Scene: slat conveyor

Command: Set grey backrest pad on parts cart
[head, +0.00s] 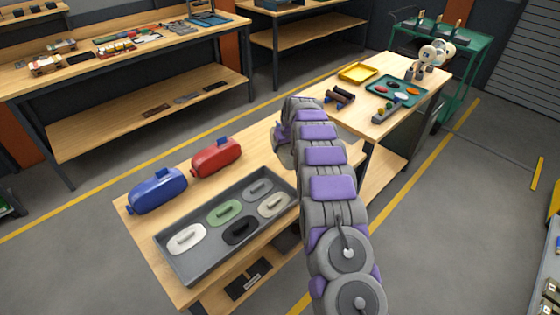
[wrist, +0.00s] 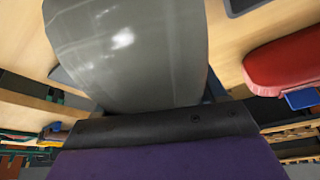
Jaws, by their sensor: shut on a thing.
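My arm reaches away from me in the head view, and its links mostly hide my gripper (head: 283,145) at the far end. My gripper is shut on the grey backrest pad, beyond the red pad. In the wrist view a large, smooth grey surface (wrist: 130,50) fills the upper middle; I cannot tell how much of it is pad and how much is my gripper. The fingertips are hidden. A green cart (head: 470,68), likely the parts cart, stands at the back right with several items on its top.
A blue pad (head: 157,190) and a red pad (head: 215,157) stand on the near bench beside a grey tray (head: 170,259) of several small handled pieces. The red pad also shows in the wrist view (wrist: 285,62). A cluttered bench (head: 352,98) lies before the cart. Open floor is at right.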

